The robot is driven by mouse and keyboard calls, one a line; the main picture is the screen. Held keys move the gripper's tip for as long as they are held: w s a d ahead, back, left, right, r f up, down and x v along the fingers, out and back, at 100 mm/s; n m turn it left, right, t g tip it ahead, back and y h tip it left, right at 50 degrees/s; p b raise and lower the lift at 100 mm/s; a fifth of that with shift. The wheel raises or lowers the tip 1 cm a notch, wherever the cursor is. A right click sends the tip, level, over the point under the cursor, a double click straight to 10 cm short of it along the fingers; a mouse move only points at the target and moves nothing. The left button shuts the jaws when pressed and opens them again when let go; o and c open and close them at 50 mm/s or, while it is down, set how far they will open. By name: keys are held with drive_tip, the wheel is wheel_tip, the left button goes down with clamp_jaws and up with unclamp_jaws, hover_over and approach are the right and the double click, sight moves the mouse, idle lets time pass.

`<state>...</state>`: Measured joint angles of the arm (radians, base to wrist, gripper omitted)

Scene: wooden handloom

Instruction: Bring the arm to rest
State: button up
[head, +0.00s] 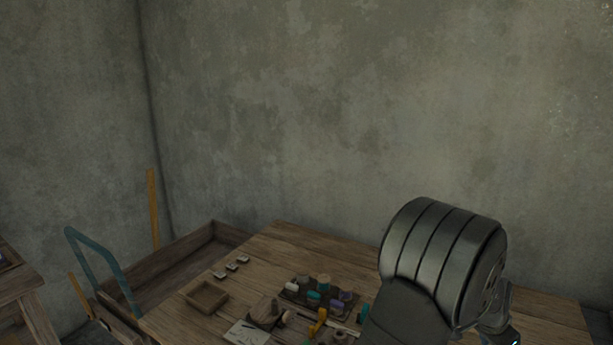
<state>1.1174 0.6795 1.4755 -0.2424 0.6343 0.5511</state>
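A thick dark grey part of my arm (440,260), with a ribbed rounded joint, fills the lower right of the head view. It stands in front of the right part of the wooden table (275,245) and hides some of what lies there. My gripper is not in view, so its fingers and anything between them cannot be seen.
The table holds a small empty wooden tray (205,297), a dark rack (292,292) with several coloured spools, and a paper sheet (247,334). Small pale pieces (231,266) lie near its left edge. A cart with a blue handle (98,262) stands left. Bare walls rise behind.

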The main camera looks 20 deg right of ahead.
drive_tip(key=x, duration=1)
drive_tip(key=w+v, duration=0.1)
drive_tip(key=v, duration=1.6)
drive_tip(key=x, duration=1.1)
drive_tip(key=s+x, duration=0.1)
drive_tip(key=x, duration=0.5)
drive_tip(key=shift+s+n+t, duration=0.25)
drive_tip(key=shift+n+t, duration=0.25)
drive_tip(key=shift+n, duration=0.9)
drive_tip(key=shift+s+d+n+t+y, duration=0.1)
drive_tip(key=shift+s+n+t+y, duration=0.15)
drive_tip(key=shift+n, duration=0.65)
drive_tip(key=shift+d+n+t+y, duration=0.15)
drive_tip(key=shift+n+t, duration=0.2)
drive_tip(key=shift+n, duration=0.55)
drive_tip(key=shift+v, duration=2.25)
drive_tip(key=shift+a, duration=0.1)
